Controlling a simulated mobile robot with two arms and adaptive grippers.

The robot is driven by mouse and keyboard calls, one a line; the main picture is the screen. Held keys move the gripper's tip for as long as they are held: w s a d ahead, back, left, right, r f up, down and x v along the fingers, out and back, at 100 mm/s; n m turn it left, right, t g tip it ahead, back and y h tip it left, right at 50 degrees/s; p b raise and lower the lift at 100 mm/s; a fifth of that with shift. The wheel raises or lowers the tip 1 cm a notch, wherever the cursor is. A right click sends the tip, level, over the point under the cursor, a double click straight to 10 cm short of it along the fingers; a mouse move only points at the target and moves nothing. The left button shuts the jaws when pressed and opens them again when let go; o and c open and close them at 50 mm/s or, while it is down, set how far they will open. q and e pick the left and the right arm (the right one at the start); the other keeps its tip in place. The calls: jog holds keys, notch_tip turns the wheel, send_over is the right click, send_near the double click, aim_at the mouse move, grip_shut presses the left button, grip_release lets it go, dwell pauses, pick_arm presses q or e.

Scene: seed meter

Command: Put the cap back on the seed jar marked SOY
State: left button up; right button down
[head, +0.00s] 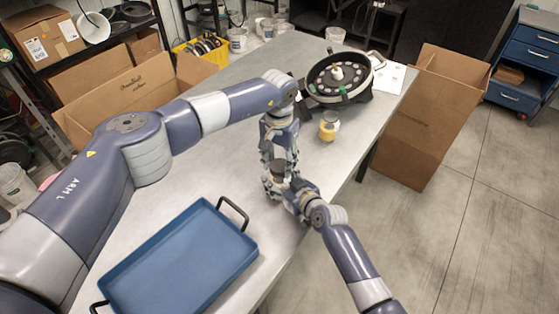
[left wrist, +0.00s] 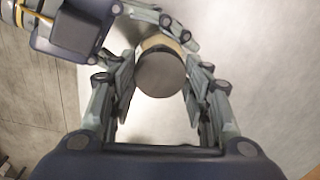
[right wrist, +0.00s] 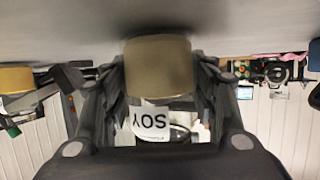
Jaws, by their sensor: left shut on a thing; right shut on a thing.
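The SOY jar (right wrist: 158,68) has tan contents and a white label reading SOY, upside down in the right wrist view. My right gripper (right wrist: 160,100) is shut on the jar from the side, near the table. A dark round cap (left wrist: 160,75) shows between the fingers of my left gripper (left wrist: 160,88), which is shut on it from above. The cap also shows in the head view (head: 278,167). Part of the tan jar shows behind the cap in the left wrist view. Whether the cap touches the jar's rim is hidden.
Another jar with yellow contents (head: 329,127) stands on the grey table (head: 190,170) nearby. The round black seed meter (head: 340,78) is at the far end beside a paper sheet (head: 390,77). A blue tray (head: 180,262) lies at the near side. A cardboard box (head: 425,120) stands right of the table.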

pick_arm(q)
jog(key=shift+m, duration=0.5)
jog(key=o, duration=0.7)
jog(key=shift+r, duration=2.25)
jog(key=shift+c, duration=0.4)
